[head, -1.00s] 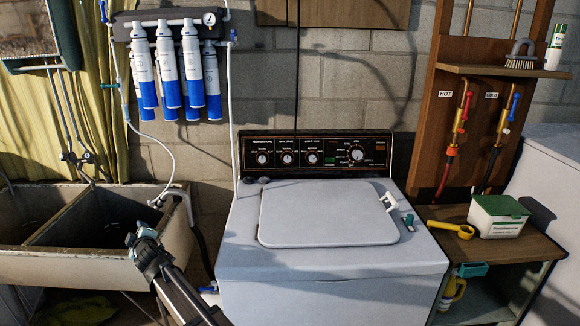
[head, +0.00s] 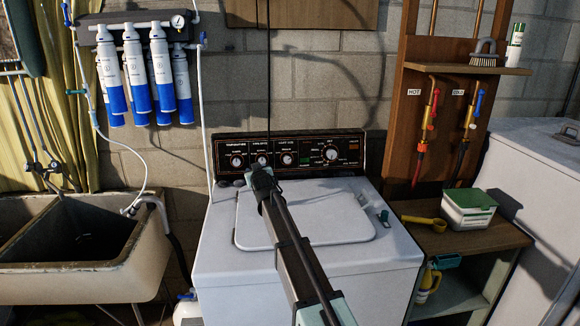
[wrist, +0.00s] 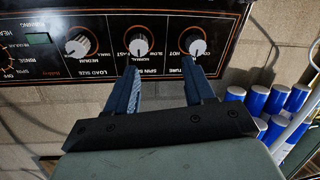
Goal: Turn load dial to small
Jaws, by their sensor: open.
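The load size dial (head: 287,160) is the third small round knob from the left on the washer's black control panel (head: 222,149). My gripper (head: 262,172) is in front of the panel, left of the load size dial. In the wrist view my gripper (wrist: 162,76) is open and empty, its fingers near the spin (wrist: 143,42) and temperature (wrist: 197,45) dials, not around the load dial.
A larger timer dial (head: 331,154) is right of the load dial. The washer's lid (head: 340,215) is shut under my arm. Blue and white filters (head: 135,75) hang at left above a sink (head: 75,265). A shelf (head: 480,243) holding a tub (head: 467,212) stands at right.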

